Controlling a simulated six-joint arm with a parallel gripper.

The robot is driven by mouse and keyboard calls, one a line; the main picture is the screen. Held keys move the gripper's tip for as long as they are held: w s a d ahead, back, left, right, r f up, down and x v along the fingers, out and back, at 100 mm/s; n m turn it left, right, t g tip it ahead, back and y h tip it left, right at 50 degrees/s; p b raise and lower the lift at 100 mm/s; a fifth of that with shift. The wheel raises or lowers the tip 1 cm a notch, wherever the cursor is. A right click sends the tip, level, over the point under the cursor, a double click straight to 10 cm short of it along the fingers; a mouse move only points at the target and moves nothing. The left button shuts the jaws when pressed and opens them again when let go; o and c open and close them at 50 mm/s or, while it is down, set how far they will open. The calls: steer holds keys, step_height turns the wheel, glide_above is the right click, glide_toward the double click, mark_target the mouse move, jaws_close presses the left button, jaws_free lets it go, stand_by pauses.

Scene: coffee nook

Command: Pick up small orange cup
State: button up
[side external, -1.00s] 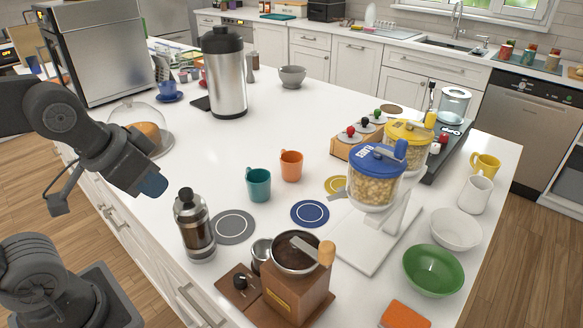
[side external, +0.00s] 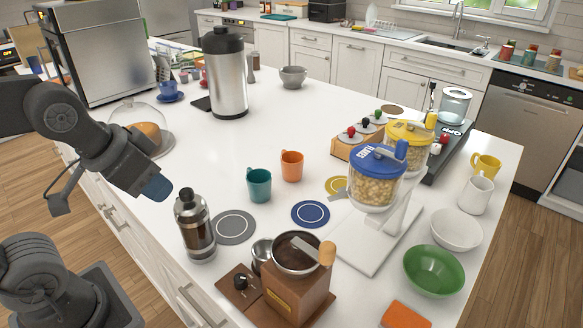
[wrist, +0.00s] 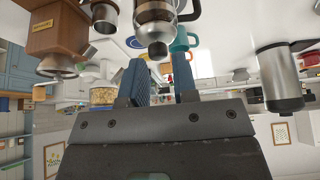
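The small orange cup (side external: 292,166) stands upright on the white counter in the side view, just right of and behind a teal cup (side external: 259,185). The teal cup also shows in the wrist view (wrist: 181,42); I cannot clearly make out the orange cup there. My gripper (side external: 158,188) hangs over the counter's left edge in the side view, well left of both cups. In the wrist view my gripper (wrist: 160,80) has its two blue fingers apart with nothing held between them.
A French press (side external: 194,226) stands between my gripper and the cups. A grey coaster (side external: 234,227) and blue coaster (side external: 311,214) lie in front of the cups. A wooden grinder (side external: 297,285) stands nearer; a steel dispenser (side external: 226,80) stands behind.

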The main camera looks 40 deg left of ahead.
steer(key=o, duration=1.2)
steer(key=shift+r, duration=0.1)
step_height(320, 180, up, 5)
steer(key=m+t+y, duration=0.2)
steer(key=m+y, duration=0.9)
steer(key=m, duration=1.3)
glide_above(295, 165)
steer(key=shift+t, duration=0.3)
step_height(295, 165, down, 19)
steer(key=shift+r, duration=0.15)
steer(key=shift+w+a+f, duration=0.5)
steer(key=shift+a+f, duration=0.2)
steer(key=shift+a, duration=0.05)
steer(key=shift+w+a+f, duration=0.15)
steer(key=shift+w+a, duration=0.15)
steer(key=shift+a, duration=0.05)
